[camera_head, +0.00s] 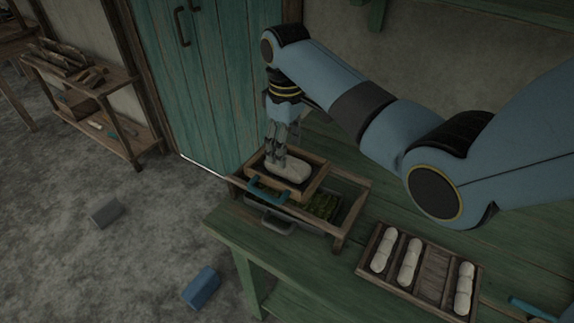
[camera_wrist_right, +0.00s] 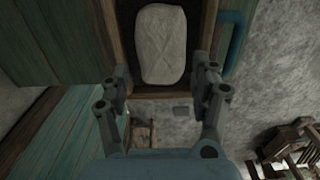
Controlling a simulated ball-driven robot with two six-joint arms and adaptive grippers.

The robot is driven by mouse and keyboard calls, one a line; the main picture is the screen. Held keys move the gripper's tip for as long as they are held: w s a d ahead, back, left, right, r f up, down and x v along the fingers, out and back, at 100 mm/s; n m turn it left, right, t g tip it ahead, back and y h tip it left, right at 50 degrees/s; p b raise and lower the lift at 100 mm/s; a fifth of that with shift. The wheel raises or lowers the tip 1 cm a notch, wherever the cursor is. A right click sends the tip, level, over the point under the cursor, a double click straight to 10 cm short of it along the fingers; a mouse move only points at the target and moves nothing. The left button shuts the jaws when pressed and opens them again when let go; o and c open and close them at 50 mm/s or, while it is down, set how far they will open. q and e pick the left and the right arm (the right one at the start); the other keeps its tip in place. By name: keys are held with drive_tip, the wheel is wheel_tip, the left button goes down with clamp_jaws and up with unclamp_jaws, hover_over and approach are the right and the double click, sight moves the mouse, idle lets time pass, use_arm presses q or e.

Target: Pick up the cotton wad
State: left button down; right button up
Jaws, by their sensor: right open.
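The cotton wad (camera_head: 287,169) is a pale, rounded block lying in a small wooden tray (camera_head: 312,186) on top of a wooden stand. In the right wrist view the wad (camera_wrist_right: 162,45) lies between dark wooden tray walls, just beyond the fingertips. My right gripper (camera_head: 278,158) points down over the left end of the wad, and partly hides it. In the right wrist view my right gripper (camera_wrist_right: 162,88) is open, its two fingers apart with nothing between them. My left gripper is not in view.
A wooden rack with compartments (camera_head: 433,271) holding pale rolls stands on the green table (camera_head: 225,223). A blue handle (camera_head: 268,190) sits at the stand's front. A grey bin with green contents (camera_head: 318,205) is under the tray. Blue (camera_head: 201,287) and grey (camera_head: 105,212) blocks lie on the floor.

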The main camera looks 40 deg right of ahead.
sight(287, 167)
wheel_tip(287, 167, down, 5)
drive_tip(key=shift+s+r, duration=0.1)
drive_tip(key=shift+s, duration=0.05)
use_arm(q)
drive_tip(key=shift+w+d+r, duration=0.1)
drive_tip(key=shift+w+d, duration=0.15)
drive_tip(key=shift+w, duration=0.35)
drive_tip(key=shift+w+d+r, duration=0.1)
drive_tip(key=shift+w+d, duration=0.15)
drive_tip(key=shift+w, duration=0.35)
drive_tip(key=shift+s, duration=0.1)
use_arm(e)
drive_tip(key=shift+c, duration=0.2)
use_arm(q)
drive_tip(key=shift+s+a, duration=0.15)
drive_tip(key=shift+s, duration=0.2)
use_arm(e)
drive_tip(key=c, duration=0.5)
drive_tip(key=shift+r, duration=0.1)
drive_tip(key=shift+c, duration=0.2)
